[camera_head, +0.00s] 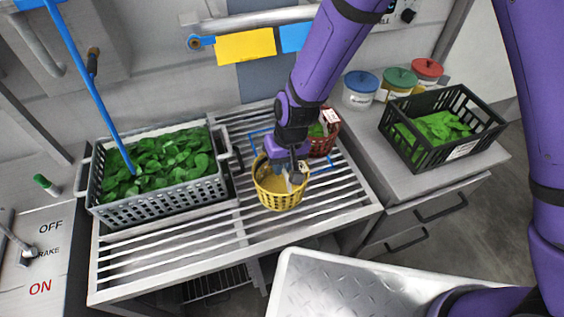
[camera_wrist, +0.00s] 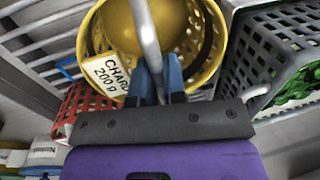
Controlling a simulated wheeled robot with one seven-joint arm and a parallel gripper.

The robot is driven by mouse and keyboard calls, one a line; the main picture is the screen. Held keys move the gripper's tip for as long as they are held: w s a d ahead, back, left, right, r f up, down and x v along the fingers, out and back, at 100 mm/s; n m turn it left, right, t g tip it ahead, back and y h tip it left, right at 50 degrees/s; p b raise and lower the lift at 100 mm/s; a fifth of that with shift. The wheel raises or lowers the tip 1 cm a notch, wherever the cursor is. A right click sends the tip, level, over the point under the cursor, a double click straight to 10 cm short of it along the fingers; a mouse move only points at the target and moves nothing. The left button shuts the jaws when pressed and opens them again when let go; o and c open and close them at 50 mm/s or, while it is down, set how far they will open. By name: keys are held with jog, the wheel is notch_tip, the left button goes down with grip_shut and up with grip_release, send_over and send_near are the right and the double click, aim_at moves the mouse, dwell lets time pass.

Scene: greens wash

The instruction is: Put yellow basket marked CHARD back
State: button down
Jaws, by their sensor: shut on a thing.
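The yellow basket (camera_head: 279,196) shows below my gripper (camera_head: 291,172) over the slatted rack in the head view. In the wrist view the same yellow basket (camera_wrist: 190,35) fills the top middle, with a white tag (camera_wrist: 107,76) reading CHARD 200 g. My gripper (camera_wrist: 158,75) is shut on the basket's handle, a pale bar between the blue-grey fingertips. The basket looks upright, and the part of its inside that I see is bare yellow. Whether its base touches the slats I cannot tell. A blue outline (camera_head: 318,169) on the rack lies partly behind the basket and gripper.
A red basket (camera_head: 329,142) with greens stands just behind on the rack. A large grey crate of leaves (camera_head: 160,202) is at left, with a blue rod leaning in it. A black crate (camera_head: 457,151) and lidded jars (camera_head: 361,90) sit on the right counter. The front slats are clear.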

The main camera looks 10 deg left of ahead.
jog(key=c, duration=1.2)
grip_release()
jog(key=r, duration=0.4)
jog(key=d+r, duration=0.1)
jog(key=r, duration=0.3)
jog(key=w+d+r, duration=0.1)
jog(key=r, duration=0.3)
